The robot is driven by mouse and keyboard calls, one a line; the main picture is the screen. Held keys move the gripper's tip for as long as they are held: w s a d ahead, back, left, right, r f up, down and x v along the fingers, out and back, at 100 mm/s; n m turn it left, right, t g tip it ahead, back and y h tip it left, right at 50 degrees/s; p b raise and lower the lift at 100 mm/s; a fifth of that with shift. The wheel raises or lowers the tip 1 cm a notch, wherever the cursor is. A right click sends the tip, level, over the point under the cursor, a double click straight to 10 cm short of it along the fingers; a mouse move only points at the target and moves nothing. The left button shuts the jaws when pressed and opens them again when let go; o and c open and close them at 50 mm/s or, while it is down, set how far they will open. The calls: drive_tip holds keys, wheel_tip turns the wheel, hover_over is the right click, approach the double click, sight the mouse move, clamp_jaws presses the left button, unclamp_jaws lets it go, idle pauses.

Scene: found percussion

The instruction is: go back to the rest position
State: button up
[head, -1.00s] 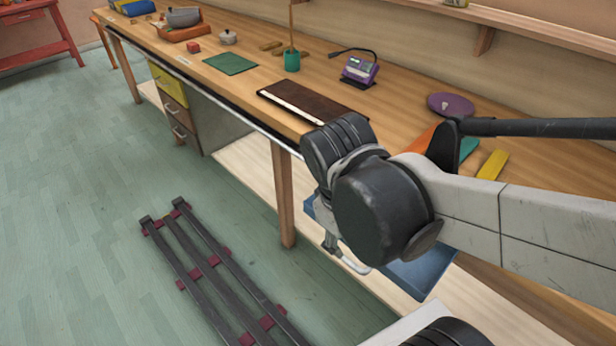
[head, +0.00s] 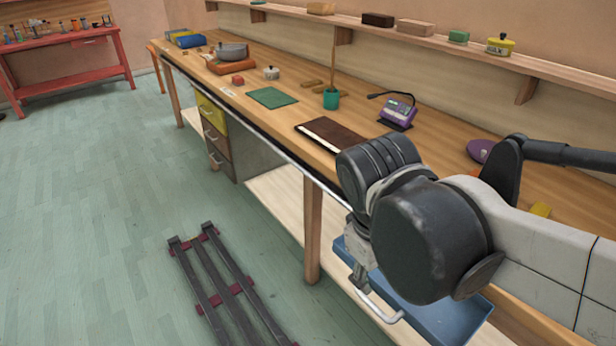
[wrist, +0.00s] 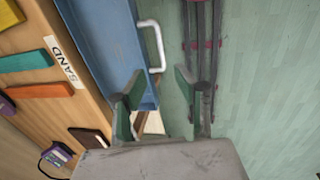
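My gripper (wrist: 162,92) is open in the wrist view, with its two green-lined fingers apart and nothing between them. It points down beside the white handle (wrist: 153,46) of a blue tray (wrist: 100,45), over the floor side of the bench edge. In the head view my gripper is mostly hidden behind my arm's dark wrist joint, near the bench's front edge. The blue tray (head: 445,318) shows below my arm there, with its handle (head: 378,306) sticking out to the front.
The wooden bench (head: 240,85) carries a dark board (head: 330,136), a purple device (head: 397,112), a teal cup (head: 330,98) and a green mat (head: 271,97). A wall shelf (head: 400,33) runs above. Dark floor rails (head: 225,285) lie in front. The floor at left is clear.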

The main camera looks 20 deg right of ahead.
drive_tip(key=w+a+r+m+t+y, duration=0.2)
drive_tip(key=w+a+r+m+t, duration=0.1)
drive_tip(key=w+t, duration=0.3)
drive_tip(key=shift+w+r+t, duration=0.3)
drive_tip(key=shift+w+r, duration=0.15)
drive_tip(key=shift+w, duration=0.55)
drive_tip(key=shift+a, duration=0.1)
idle(1.3)
